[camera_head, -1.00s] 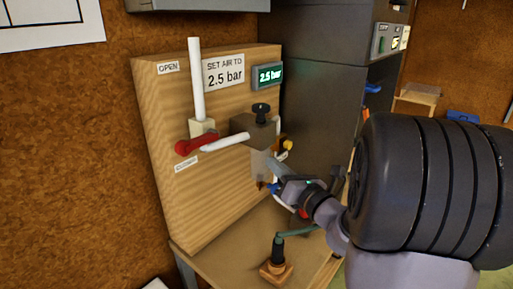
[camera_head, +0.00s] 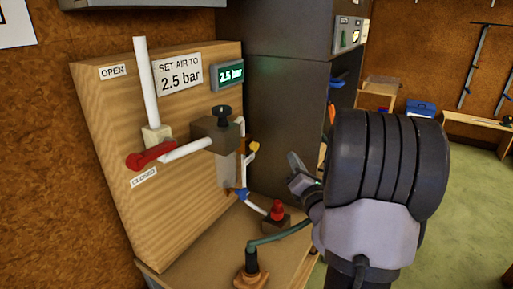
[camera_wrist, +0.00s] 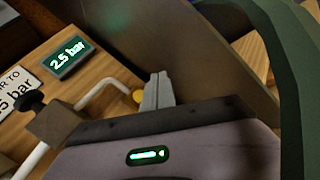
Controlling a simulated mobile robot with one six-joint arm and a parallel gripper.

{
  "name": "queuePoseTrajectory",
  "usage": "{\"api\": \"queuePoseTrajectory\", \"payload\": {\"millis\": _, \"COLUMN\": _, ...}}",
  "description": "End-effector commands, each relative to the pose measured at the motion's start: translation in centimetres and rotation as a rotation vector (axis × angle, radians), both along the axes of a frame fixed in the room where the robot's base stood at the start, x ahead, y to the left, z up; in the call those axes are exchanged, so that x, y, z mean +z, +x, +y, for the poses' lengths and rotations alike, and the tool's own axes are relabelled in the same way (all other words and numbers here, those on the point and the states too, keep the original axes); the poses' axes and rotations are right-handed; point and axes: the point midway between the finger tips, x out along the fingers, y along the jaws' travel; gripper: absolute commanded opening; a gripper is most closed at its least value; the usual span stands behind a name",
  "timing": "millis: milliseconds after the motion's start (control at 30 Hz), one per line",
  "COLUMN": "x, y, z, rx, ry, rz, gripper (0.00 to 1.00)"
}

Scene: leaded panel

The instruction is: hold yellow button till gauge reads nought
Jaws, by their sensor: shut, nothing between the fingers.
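The yellow button (camera_head: 254,146) is a small yellow cap on the pipework at the right side of the wooden panel. It also shows in the wrist view (camera_wrist: 138,96), partly hidden by my fingers. The gauge (camera_head: 229,75) is a green-lit display that reads 2.5 bar, and it reads the same in the wrist view (camera_wrist: 69,58). My gripper (camera_head: 294,162) is shut and empty, to the right of the button. A gap shows between them in the head view. In the wrist view my fingertips (camera_wrist: 158,82) appear just right of the button.
A red lever (camera_head: 150,156) and black knob (camera_head: 223,110) are on the panel (camera_head: 115,130). A dark cabinet (camera_head: 285,110) stands close behind my gripper.

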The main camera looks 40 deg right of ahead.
Motion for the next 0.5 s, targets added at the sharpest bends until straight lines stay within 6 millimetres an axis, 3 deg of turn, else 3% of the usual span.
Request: {"api": "queuePoseTrajectory", "payload": {"millis": 500, "x": 0.2, "y": 6.7, "z": 2.0, "rx": 0.004, "ry": 0.0, "rz": 0.001, "gripper": 0.0}}
